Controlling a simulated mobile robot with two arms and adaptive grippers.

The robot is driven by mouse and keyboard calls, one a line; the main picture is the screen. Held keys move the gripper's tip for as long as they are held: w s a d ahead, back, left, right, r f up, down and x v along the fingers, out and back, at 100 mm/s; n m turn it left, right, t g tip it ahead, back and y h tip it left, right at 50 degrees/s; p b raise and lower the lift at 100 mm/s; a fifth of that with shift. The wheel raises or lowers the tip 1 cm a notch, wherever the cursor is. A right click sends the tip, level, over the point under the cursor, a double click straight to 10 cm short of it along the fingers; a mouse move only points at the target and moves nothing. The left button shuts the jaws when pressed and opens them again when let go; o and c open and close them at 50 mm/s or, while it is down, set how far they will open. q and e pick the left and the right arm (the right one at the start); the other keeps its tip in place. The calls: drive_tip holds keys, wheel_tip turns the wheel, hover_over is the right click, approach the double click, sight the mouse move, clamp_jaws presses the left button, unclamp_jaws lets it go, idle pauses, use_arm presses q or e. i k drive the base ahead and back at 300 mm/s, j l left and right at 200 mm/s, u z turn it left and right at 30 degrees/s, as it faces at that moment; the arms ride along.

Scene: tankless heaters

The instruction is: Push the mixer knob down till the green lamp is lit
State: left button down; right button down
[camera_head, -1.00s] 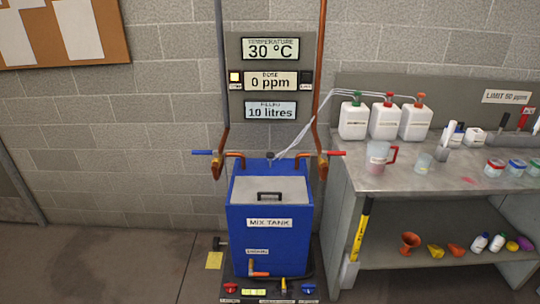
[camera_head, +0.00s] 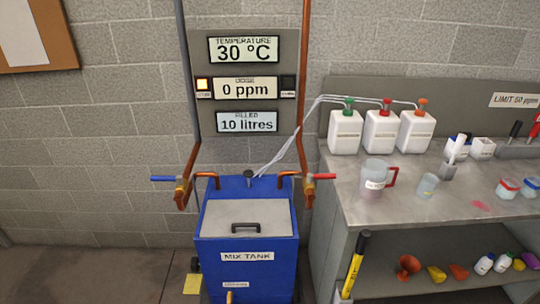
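The blue mix tank (camera_head: 247,247) stands against the wall with a grey lid and black handle (camera_head: 246,227). A small dark knob (camera_head: 248,175) sits upright at the tank's back edge, beside thin clear tubes; I cannot read any label on it, so I cannot tell if it is the mixer knob. The right lamp (camera_head: 288,82) is dark. No lamp glows green. Neither gripper is in view.
Blue (camera_head: 163,179) and red (camera_head: 325,176) tap levers flank the tank top. A grey bench (camera_head: 345,190) at right carries white pump bottles (camera_head: 381,132), a jug (camera_head: 376,175) and a beaker (camera_head: 427,186). A yellow-handled tool (camera_head: 355,263) leans against it. Floor at left is clear.

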sight(248, 173)
drive_tip(key=i+z, duration=0.3)
drive_tip(key=i, duration=0.9)
